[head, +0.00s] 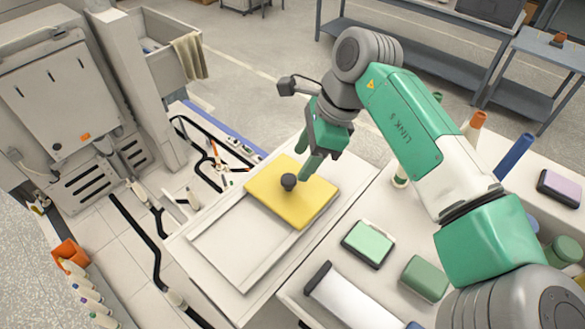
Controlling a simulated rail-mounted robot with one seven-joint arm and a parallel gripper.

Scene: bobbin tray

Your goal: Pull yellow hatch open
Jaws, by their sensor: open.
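The yellow hatch (312,207) is a flat square panel lying over the upper right part of a pale tray (215,262). The gripper is open. I cannot tell whether a finger touches the knob, or whether the knob lies between the fingers. The lower left part of the tray is uncovered, and it looks empty.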

